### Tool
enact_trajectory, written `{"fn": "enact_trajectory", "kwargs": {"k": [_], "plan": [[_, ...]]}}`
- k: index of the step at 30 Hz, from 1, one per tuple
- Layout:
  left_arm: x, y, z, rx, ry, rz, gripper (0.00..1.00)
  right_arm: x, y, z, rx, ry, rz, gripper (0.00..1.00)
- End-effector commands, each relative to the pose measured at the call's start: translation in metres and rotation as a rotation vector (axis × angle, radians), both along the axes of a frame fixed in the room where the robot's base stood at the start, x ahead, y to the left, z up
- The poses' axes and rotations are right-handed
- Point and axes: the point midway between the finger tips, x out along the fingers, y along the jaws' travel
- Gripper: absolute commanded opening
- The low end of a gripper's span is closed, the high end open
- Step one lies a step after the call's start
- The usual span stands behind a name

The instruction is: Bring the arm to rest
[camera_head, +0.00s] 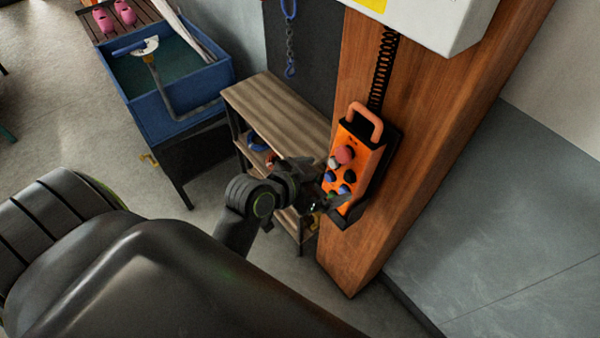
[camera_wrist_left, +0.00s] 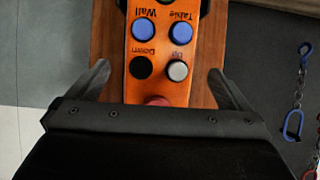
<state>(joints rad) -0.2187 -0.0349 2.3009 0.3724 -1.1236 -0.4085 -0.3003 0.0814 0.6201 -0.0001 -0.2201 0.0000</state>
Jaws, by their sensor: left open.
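My left gripper (camera_head: 318,200) is in front of the lower part of an orange control box (camera_head: 358,150) in the head view. The box hangs on a wooden post and has a red knob and several buttons. In the left wrist view the gripper (camera_wrist_left: 160,88) is open, with one finger on each side of the orange box (camera_wrist_left: 206,45) and nothing between them that it grips. Blue buttons marked Wall and Table and black and grey buttons marked Down and Up show there. I cannot tell whether the gripper touches the box. My right gripper is not in view.
The wooden post (camera_head: 420,130) carries a white box (camera_head: 440,18) with a coiled cable (camera_head: 384,70) below it. A wooden shelf unit (camera_head: 275,110) stands close behind the gripper. A blue sink (camera_head: 160,95) is at upper left. Chains (camera_head: 290,45) hang at the back.

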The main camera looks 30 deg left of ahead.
Motion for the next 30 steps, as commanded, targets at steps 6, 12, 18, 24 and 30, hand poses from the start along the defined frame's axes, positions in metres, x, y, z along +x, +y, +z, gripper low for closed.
{"fn": "enact_trajectory", "kwargs": {"k": [6, 12, 18, 24, 30], "plan": [[-0.031, 0.011, 0.017, 0.003, 0.0, -0.001, 1.0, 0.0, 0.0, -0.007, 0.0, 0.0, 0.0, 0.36], [-0.052, 0.019, 0.033, 0.002, 0.004, 0.001, 1.0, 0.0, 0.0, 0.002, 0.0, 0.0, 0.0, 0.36], [-0.058, 0.021, 0.036, 0.0, 0.001, -0.001, 1.0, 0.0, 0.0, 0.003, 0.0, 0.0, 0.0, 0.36], [-0.057, 0.021, 0.032, -0.001, 0.006, 0.002, 1.0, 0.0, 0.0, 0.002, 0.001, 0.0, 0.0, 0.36], [-0.043, 0.034, -0.026, -0.009, 0.085, 0.062, 1.0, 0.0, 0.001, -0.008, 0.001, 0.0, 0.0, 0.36]]}}
